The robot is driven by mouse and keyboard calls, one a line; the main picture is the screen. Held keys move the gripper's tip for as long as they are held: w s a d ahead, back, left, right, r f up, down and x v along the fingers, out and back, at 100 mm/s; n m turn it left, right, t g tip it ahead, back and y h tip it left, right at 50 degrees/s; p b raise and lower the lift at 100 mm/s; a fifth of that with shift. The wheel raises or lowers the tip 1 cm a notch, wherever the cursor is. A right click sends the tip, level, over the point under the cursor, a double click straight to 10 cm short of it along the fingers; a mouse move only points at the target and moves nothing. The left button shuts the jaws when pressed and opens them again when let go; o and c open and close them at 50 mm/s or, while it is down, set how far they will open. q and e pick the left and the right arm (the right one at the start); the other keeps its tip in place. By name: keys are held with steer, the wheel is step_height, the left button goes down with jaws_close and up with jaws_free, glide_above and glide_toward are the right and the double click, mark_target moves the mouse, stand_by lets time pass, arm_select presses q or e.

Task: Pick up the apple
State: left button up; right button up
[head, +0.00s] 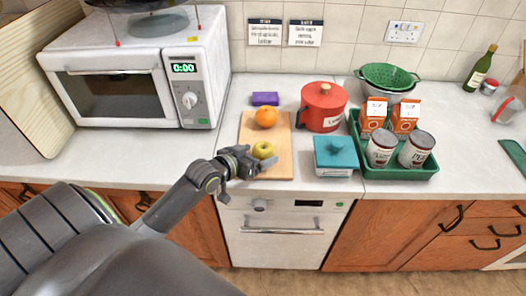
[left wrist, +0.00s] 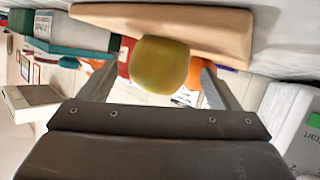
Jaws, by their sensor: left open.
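The yellow-green apple (head: 263,150) sits on the near part of a wooden cutting board (head: 281,168) on the counter. My left gripper (head: 259,162) is open at the apple's near side, low over the board. In the left wrist view the apple (left wrist: 160,65) shows between the two open fingers (left wrist: 158,78), with a gap visible on each side. I cannot tell how deep it lies between them. My right gripper is not in view.
An orange (head: 266,117) lies farther back on the board. A red pot (head: 323,107) and a teal-lidded box (head: 334,154) stand close on the right. A green tray (head: 404,172) holds cans and cartons. A microwave (head: 137,75) stands at the left.

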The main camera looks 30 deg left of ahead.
mark_target(256, 155)
arm_select(q)
steer(key=shift+x, duration=1.6)
steer(key=c, duration=1.1)
